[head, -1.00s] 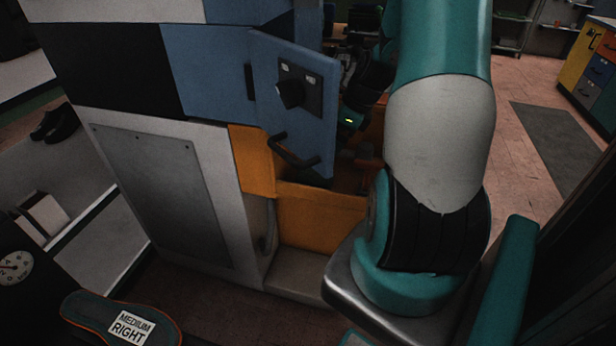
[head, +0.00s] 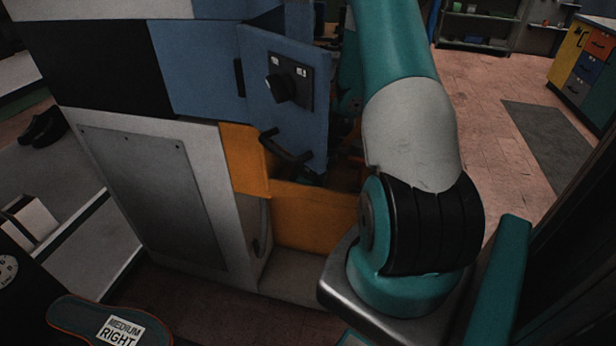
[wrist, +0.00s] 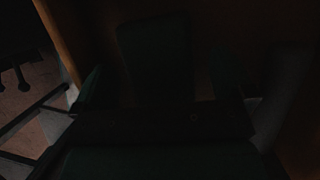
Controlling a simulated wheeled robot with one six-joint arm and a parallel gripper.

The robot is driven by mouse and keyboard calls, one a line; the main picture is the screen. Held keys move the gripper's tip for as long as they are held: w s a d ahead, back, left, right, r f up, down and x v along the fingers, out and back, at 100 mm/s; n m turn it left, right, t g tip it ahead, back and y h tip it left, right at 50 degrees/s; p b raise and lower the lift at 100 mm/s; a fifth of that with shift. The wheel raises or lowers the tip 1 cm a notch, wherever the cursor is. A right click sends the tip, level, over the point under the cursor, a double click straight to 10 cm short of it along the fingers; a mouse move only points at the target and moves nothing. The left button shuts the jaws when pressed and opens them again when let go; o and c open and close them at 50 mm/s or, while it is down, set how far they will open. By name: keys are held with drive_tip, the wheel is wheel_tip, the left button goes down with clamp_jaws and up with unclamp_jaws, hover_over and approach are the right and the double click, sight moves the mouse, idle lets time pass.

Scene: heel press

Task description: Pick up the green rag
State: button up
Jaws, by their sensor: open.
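In the dark wrist view, my gripper (wrist: 157,66) shows its two fingers spread wide apart. A dim, dark green upright shape (wrist: 155,45) stands between and beyond the fingers. It may be the green rag, but the picture is too dark to be sure. I see no contact between it and the fingers. In the head view my gripper is hidden behind the blue door and my arm, inside the cabinet opening. No rag can be made out in the head view.
The open blue door (head: 286,125), with a black knob and handle, stands close left of my arm. An orange compartment wall (head: 312,218) lies below it. A shoe sole marked MEDIUM RIGHT (head: 112,326) is at the lower left. Open floor (head: 480,110) lies to the right.

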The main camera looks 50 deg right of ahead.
drive_tip(key=shift+f, duration=0.25)
drive_tip(key=shift+c, duration=0.5)
drive_tip(key=c, duration=0.9)
